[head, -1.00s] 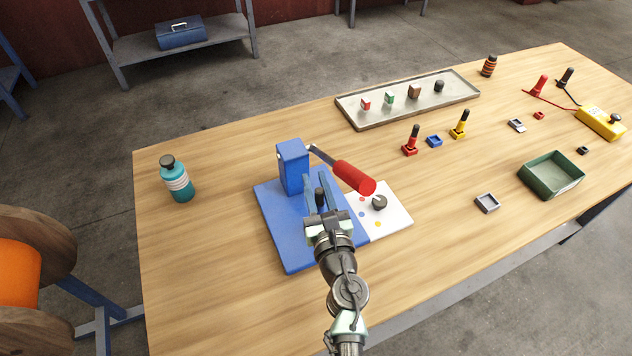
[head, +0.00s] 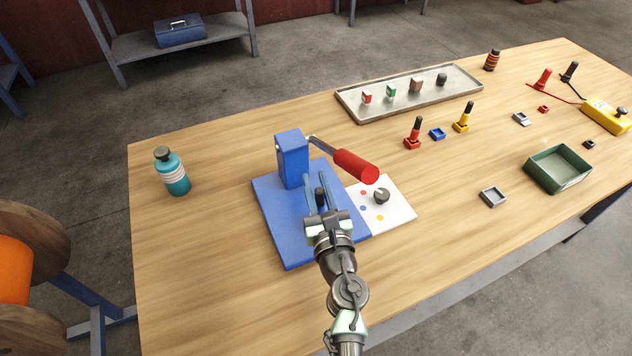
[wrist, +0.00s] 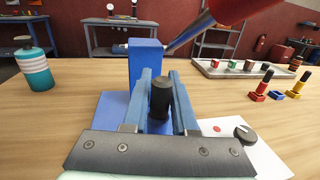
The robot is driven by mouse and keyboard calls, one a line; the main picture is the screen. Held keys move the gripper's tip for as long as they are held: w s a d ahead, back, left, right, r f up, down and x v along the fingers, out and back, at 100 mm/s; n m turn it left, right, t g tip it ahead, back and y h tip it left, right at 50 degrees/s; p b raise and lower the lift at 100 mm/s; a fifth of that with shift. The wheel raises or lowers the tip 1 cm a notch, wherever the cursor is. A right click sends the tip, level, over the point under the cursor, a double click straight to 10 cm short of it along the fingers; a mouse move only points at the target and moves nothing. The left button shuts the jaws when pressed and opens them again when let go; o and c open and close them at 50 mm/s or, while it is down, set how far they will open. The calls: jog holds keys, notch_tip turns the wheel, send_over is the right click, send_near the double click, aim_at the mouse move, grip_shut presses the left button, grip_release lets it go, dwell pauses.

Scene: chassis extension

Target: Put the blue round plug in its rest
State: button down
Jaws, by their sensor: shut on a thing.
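My gripper (head: 319,186) is over the blue press base plate, shut on a dark cylindrical handle (wrist: 161,98). This looks like the top of the blue round plug; its blue part is hidden behind the gripper. The handle stands upright between the two blue-grey fingers. A small blue square rest (head: 437,133) is empty on the table, between a red plug (head: 415,131) and a yellow plug (head: 464,117) standing in their own rests. My gripper is well to the left and nearer than the blue rest.
A blue press (head: 292,160) with a red-gripped lever (head: 356,166) rises just beyond my gripper. A white panel with a dark knob (head: 381,196) lies to the right. A teal bottle (head: 172,172), metal tray (head: 378,112) and green bin (head: 559,170) stand around. The front middle table is clear.

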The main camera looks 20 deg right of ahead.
jog(key=shift+f+b, duration=0.85)
jog(key=shift+f, duration=0.4)
jog(key=shift+f+b, duration=0.4)
jog(key=shift+b, duration=0.1)
dwell(1.1)
jog(key=c, duration=0.6)
grip_release()
jog(key=s, duration=0.3)
jog(key=s+a, duration=0.1)
jog(key=s, duration=0.3)
jog(key=s+a+b, duration=0.1)
jog(key=s, duration=0.3)
jog(key=shift+s+f, duration=0.1)
jog(key=shift+s, duration=0.8)
